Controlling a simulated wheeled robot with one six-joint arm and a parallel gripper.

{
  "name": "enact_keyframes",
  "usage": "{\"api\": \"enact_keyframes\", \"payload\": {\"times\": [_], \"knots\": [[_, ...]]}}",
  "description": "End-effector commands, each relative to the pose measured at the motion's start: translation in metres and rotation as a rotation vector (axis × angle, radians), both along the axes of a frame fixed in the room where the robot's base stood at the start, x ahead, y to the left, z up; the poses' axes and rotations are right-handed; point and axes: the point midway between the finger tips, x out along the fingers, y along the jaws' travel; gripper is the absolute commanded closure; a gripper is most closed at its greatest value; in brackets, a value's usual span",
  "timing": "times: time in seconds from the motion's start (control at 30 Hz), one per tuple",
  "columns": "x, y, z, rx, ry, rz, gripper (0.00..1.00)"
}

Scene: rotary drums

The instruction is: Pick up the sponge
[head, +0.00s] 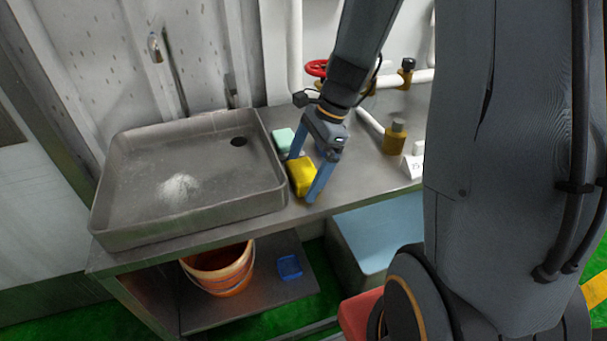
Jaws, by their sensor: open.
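A yellow sponge (302,178) lies on the metal counter (350,177), just right of the sink basin. My gripper (305,183) points down over it, with its fingers open and apart. One finger is at the sponge's left side and the other at its right front. The picture does not show clearly whether the fingers touch it. A pale green block (282,140), perhaps another sponge, lies just behind, close to the left finger.
The sink basin (120,185) with a white powdery patch fills the left of the counter. A brown bottle (395,138), a white folded sign (413,163) and white pipes with a red valve (317,68) stand to the right. An orange bucket (222,275) sits on the lower shelf.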

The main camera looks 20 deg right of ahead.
Motion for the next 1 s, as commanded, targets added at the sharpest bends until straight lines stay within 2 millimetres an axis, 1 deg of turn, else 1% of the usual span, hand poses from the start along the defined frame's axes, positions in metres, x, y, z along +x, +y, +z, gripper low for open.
{"api": "enact_keyframes", "payload": {"times": [0.2, 0.23, 0.37, 0.4, 0.47, 0.5, 0.77, 0.87, 1.0], "knots": [[0.0, 0.001, -0.001, 0.0, 0.001, 0.001, 0.0], [0.0, 0.001, -0.001, 0.0, 0.0, 0.002, 0.02], [0.0, 0.001, -0.001, 0.0, 0.0, 0.002, 0.24], [0.0, 0.001, -0.001, 0.0, 0.0, 0.002, 0.3], [0.0, 0.001, -0.001, 0.0, 0.0, 0.002, 0.41], [0.0, 0.001, -0.001, 0.0, 0.0, 0.002, 0.44], [0.0, 0.001, 0.001, 0.0, -0.002, 0.002, 0.44], [0.001, 0.001, 0.009, 0.0, -0.004, 0.004, 0.44], [0.002, 0.001, 0.032, -0.001, -0.007, 0.004, 0.44]]}}
